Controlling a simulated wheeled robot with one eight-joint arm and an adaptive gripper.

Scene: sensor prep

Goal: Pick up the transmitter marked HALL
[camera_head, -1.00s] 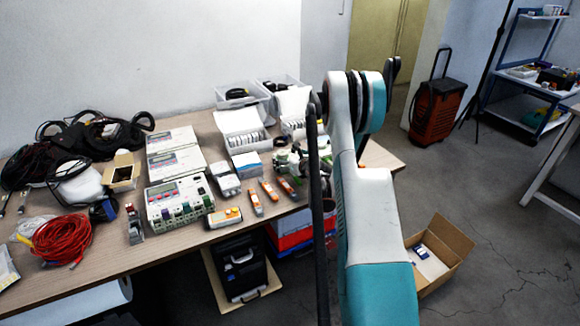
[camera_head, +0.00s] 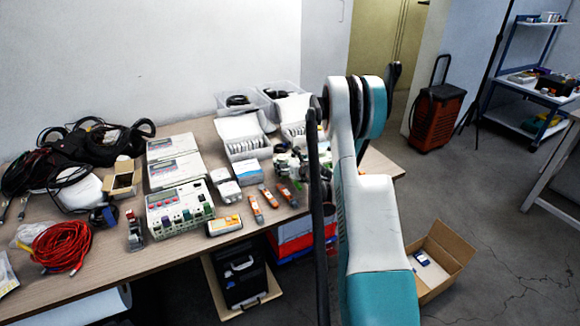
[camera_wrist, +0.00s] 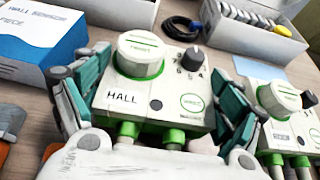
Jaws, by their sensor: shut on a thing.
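The transmitter marked HALL (camera_wrist: 122,98) is a white box with green trim, a large round white cap, a dark knob and green-collared connectors at its near side. It sits between the two teal-and-grey fingers of my gripper (camera_wrist: 158,103), which are shut on its left and right sides. I cannot tell whether it is clear of the table. In the head view my gripper is mostly hidden behind my arm, near the white and green devices at the table's right end.
A second white and green transmitter (camera_wrist: 278,135) stands close on the right. Open white boxes (camera_wrist: 115,12) stand behind. The table (camera_head: 90,268) also holds instruments, orange-tipped tools and cables (camera_head: 62,247).

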